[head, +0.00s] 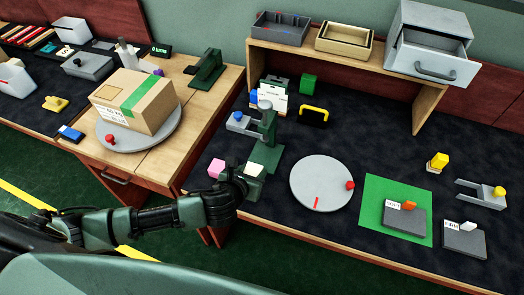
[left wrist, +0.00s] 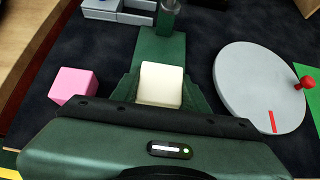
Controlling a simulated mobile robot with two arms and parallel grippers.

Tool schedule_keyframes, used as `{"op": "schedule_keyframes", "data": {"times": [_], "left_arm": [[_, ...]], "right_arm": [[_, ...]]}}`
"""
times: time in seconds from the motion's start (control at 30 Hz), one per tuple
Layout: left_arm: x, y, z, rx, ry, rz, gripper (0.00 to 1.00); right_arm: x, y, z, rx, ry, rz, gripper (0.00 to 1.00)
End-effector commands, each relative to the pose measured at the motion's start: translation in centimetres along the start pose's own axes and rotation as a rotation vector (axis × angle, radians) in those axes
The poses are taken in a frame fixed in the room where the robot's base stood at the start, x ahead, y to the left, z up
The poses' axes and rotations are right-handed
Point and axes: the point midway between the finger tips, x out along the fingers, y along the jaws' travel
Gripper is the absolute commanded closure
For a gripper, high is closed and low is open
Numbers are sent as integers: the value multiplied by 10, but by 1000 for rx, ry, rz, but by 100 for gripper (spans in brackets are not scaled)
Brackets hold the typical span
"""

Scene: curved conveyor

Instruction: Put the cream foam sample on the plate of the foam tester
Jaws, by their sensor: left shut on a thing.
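The cream foam sample (left wrist: 161,84) is a small pale block, and it also shows in the head view (head: 254,169). My left gripper (head: 240,184) is shut on it, at the near end of the green foam tester (head: 268,130). My right gripper is not in view.
A pink block (head: 217,168) lies just left of the tester. A grey round turntable (head: 320,184) with a red knob stands to the right. Beyond it is a green mat (head: 372,222) with a grey slab. A wooden shelf (head: 431,100) stands at the back.

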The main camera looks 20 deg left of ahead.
Motion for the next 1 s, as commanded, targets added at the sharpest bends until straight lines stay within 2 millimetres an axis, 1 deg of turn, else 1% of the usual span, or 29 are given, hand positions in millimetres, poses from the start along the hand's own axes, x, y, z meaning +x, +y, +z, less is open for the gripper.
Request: {"op": "schedule_keyframes", "data": {"times": [0.03, 0.2, 0.3, 0.43, 0.5, 0.57, 0.7, 0.8, 1.0], "left_arm": [[11, 0, 12, -2, -3, 1, 99], [48, 0, 39, -2, -2, 3, 99], [65, 0, 51, -2, -1, 2, 99], [79, 0, 60, 0, 0, 1, 99], [82, 0, 62, -1, 2, 0, 99], [85, -1, 59, -1, 3, -1, 99], [97, 0, 42, -1, 5, 1, 99], [103, 0, 35, 0, 4, 0, 99], [104, 0, 34, 1, 1, -1, 99]], "right_arm": [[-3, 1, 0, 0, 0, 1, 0], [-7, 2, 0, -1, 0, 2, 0], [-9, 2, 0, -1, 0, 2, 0], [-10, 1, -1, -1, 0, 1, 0], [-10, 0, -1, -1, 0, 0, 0], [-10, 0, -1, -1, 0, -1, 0], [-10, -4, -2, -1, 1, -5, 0], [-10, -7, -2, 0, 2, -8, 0], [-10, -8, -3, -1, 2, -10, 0]]}}
